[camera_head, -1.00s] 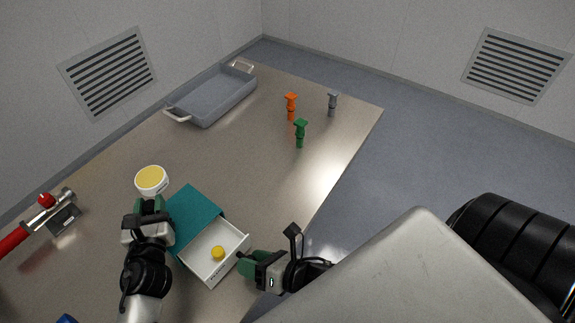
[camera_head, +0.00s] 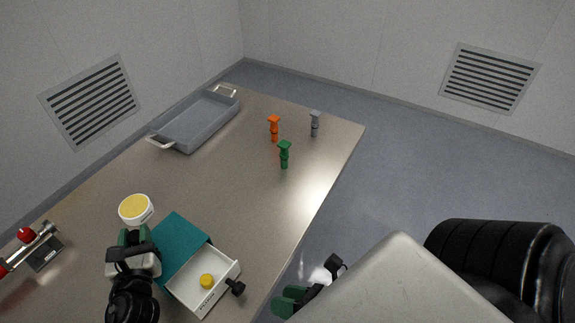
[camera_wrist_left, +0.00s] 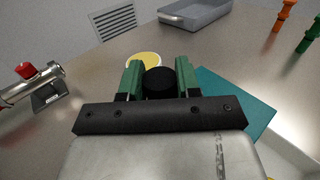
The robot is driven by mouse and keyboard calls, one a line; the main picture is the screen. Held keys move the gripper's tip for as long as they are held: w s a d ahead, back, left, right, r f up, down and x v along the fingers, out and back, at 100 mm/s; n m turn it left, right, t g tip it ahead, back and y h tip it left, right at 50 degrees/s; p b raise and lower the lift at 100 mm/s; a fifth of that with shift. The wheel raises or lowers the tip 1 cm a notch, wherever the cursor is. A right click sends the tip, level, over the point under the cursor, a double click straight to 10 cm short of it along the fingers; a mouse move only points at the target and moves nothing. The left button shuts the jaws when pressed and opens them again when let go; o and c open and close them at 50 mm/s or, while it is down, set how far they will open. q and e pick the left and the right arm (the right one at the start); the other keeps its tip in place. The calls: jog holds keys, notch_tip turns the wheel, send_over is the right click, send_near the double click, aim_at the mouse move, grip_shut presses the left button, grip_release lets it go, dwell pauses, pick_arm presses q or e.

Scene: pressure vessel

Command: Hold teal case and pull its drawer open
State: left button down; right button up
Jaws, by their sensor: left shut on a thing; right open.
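The teal case (camera_head: 178,246) lies on the table, and its white drawer (camera_head: 224,269) is slid out to the right. A small yellow round object (camera_head: 207,281) sits in the drawer. A black knob (camera_head: 236,287) sticks out from the drawer front. My left gripper (camera_head: 135,238) is at the case's left side. In the left wrist view its green fingers (camera_wrist_left: 160,80) are shut on a black round knob (camera_wrist_left: 160,84) beside the teal case (camera_wrist_left: 232,100).
A white tub with a yellow top (camera_head: 135,209) stands just behind my left gripper. A red-handled metal tool (camera_head: 32,243) is at far left. A grey tray (camera_head: 195,123) and orange (camera_head: 274,128), green (camera_head: 285,154) and grey (camera_head: 315,123) pieces stand farther back. The table's middle is clear.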

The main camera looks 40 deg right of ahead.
pick_arm(q)
jog(key=c, duration=0.7)
grip_release()
jog(key=shift+s, duration=0.1)
jog(key=v, duration=1.2)
